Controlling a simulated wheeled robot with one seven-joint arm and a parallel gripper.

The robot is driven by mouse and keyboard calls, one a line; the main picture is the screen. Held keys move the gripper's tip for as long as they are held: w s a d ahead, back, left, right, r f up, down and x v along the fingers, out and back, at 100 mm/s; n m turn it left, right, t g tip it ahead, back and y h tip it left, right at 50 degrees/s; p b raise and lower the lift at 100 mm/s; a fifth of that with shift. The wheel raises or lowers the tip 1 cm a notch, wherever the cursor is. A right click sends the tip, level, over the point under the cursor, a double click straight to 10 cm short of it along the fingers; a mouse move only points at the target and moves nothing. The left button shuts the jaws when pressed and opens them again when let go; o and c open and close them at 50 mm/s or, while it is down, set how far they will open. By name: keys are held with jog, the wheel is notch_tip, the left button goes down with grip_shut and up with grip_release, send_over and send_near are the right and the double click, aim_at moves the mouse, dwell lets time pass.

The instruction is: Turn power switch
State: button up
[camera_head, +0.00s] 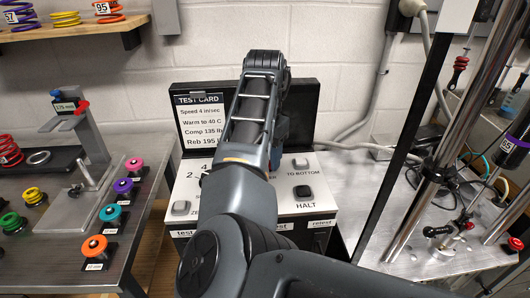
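The control box (308,207) stands in the middle, with a pale top carrying black switches and labels. A switch (301,162) sits above "TO BOTTOM", another (304,191) above "HALT", and a third (181,207) at the left above a partly covered label. No power switch can be made out; a label ending in "ER" shows at my arm's right edge. My arm (252,115) reaches over the box and hides its middle. My gripper's fingers are hidden behind the arm, so their opening and any contact do not show.
A test card (202,125) stands on the dark panel behind the box. The left bench (60,268) holds springs, colored knobs and a small press. At right, a metal table (395,262) carries upright rods and cables. A shelf with springs hangs upper left.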

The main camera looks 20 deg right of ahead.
jog(key=m, duration=0.5)
jog(key=shift+m, duration=2.5)
jog(key=o, duration=1)
jog(key=shift+o, duration=0.2)
jog(key=shift+r, duration=0.1)
jog(key=shift+r, duration=3.8)
